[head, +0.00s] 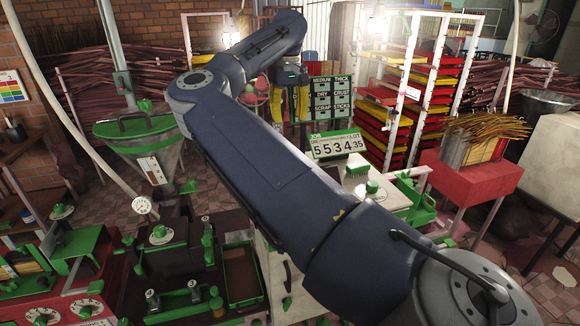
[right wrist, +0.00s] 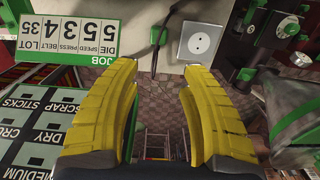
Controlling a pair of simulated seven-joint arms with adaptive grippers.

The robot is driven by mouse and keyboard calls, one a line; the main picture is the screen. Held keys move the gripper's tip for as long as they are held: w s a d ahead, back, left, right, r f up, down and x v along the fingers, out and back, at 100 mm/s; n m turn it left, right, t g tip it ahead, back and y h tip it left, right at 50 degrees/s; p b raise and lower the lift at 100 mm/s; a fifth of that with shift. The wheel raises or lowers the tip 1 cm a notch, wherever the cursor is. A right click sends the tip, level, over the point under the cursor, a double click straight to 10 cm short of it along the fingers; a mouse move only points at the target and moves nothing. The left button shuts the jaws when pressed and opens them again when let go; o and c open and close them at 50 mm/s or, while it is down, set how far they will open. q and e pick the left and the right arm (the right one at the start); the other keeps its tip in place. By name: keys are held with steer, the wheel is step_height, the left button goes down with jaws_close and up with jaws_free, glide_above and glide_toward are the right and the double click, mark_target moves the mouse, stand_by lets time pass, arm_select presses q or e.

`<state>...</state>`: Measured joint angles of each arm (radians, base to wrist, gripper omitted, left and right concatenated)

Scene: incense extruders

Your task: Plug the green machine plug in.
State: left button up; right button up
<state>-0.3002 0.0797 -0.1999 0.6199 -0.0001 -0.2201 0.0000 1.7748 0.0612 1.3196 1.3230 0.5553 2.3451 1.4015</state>
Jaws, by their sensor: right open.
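My right gripper (head: 289,108) hangs near the top middle of the head view, its yellow fingers spread. In the right wrist view, where the signs appear upside down, the open fingers (right wrist: 160,95) have nothing gripped between them. A small green piece (right wrist: 158,35) with a dark cord hanging by it sits on the pale panel beyond the fingertips. It may be the green plug, but its shape is too small to tell. A round socket on a grey plate (right wrist: 199,42) is on the same panel, to its right. My left gripper is not in view.
A number board (right wrist: 84,30) stands left of the socket, and a dark sign board (right wrist: 38,125) is near the left finger. In the head view, racks of red trays (head: 385,105) stand behind, right of the gripper.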

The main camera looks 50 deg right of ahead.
step_height(320, 180, down, 12)
steer(key=shift+r, duration=0.2)
stand_by(0.4)
steer(key=shift+w+d+f, duration=0.1)
steer(key=shift+d+f, duration=0.05)
steer(key=shift+f, duration=1.15)
steer(key=shift+d+f, duration=0.1)
steer(key=shift+f, duration=1.2)
steer(key=shift+o, duration=0.2)
steer(key=c, duration=0.9)
